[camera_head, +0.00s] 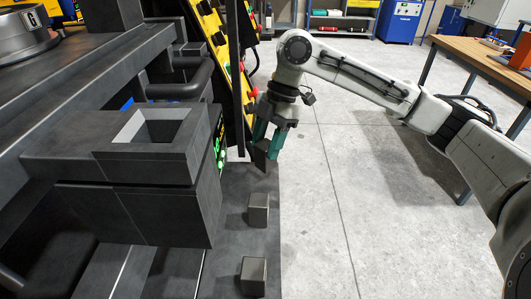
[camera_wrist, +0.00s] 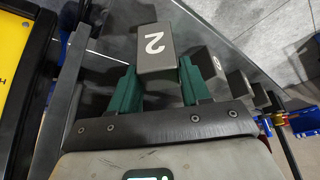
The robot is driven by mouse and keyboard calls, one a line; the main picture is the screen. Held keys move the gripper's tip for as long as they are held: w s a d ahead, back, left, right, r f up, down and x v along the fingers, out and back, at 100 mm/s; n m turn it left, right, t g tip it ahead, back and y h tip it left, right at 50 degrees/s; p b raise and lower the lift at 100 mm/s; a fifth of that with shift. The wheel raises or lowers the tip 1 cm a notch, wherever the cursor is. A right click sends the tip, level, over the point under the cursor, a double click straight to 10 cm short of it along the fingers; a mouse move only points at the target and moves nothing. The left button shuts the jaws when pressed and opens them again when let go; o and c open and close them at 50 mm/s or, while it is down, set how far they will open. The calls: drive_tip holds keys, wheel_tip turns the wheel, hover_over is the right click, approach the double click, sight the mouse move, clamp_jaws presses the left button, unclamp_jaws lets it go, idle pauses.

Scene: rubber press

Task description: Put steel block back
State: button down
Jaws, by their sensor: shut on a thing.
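My gripper (camera_head: 267,147) has green fingers and is shut on a dark grey steel block (camera_head: 262,157). In the wrist view the block (camera_wrist: 156,50) shows a white number 2 on its face, with a green finger on each side. The held block is tilted and is over or at the far end of the dark ledge (camera_head: 232,245) beside the press. I cannot tell whether it touches the ledge. Two more grey blocks stand on this ledge, a middle one (camera_head: 258,210) and a near one (camera_head: 253,276).
The dark press (camera_head: 140,200) with a square opening stands left of the ledge. A yellow panel with knobs (camera_head: 214,40) rises close behind my gripper. A wooden workbench (camera_head: 490,62) stands at the right. The grey floor (camera_head: 345,190) right of the ledge is clear.

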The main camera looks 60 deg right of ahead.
sight(266, 154)
drive_tip(key=shift+w+d+f, duration=0.1)
drive_tip(key=shift+w+f, duration=0.05)
drive_tip(key=shift+f, duration=0.75)
drive_tip(key=shift+w+f, duration=0.1)
drive_tip(key=shift+f, duration=0.75)
drive_tip(key=shift+f, duration=0.2)
drive_tip(key=c, duration=0.5)
unclamp_jaws()
drive_tip(key=v, duration=1.2)
drive_tip(key=shift+s+r, duration=0.1)
drive_tip(key=shift+r, duration=0.1)
